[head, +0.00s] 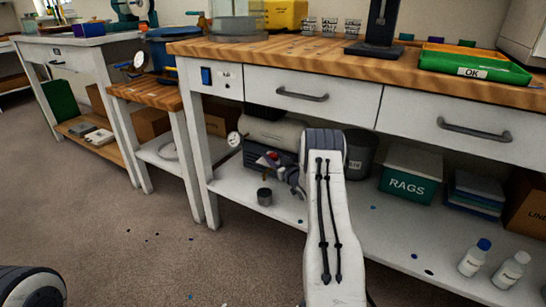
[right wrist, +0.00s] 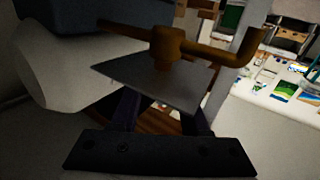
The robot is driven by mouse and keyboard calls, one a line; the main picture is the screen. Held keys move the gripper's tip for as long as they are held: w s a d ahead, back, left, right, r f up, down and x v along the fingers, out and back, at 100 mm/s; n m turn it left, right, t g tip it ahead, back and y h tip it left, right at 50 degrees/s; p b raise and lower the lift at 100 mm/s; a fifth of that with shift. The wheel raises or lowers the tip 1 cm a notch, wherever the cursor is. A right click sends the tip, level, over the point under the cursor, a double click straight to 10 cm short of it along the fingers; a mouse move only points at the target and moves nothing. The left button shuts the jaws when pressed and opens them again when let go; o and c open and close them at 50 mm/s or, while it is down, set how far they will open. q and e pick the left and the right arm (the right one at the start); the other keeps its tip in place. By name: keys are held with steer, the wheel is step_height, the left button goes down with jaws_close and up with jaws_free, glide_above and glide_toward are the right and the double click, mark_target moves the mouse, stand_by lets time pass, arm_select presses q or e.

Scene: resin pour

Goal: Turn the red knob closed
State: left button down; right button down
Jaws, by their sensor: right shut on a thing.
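A small red patch, which looks like the red knob (head: 272,155), shows on the compressor under the bench in the head view. My right gripper (head: 285,172) reaches in there, partly hidden behind my own arm. My left gripper is out of view.
The compressor's pale tank (head: 275,132) and a gauge (head: 234,139) are beside the gripper. A small grey cup (head: 264,197) stands on the lower shelf (head: 235,187). A dark bin (head: 361,153) and a RAGS box (head: 409,175) stand to the right. The wooden benchtop (head: 330,56) overhangs.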

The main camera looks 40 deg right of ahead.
steer(key=n+y, duration=0.2)
steer(key=y, duration=0.2)
steer(key=shift+d+n+b, duration=0.15)
steer(key=shift+n+b, duration=0.2)
steer(key=shift+n, duration=0.05)
steer(key=shift+n+y, duration=0.3)
steer(key=shift+y, duration=0.4)
steer(key=shift+r+n+y, duration=0.1)
steer(key=shift+n+y, duration=0.2)
steer(key=shift+c, duration=2)
jaws_free()
steer(key=shift+w, duration=0.1)
steer(key=p+v, duration=0.4)
steer(key=v, duration=0.6)
steer(key=shift+s, duration=0.25)
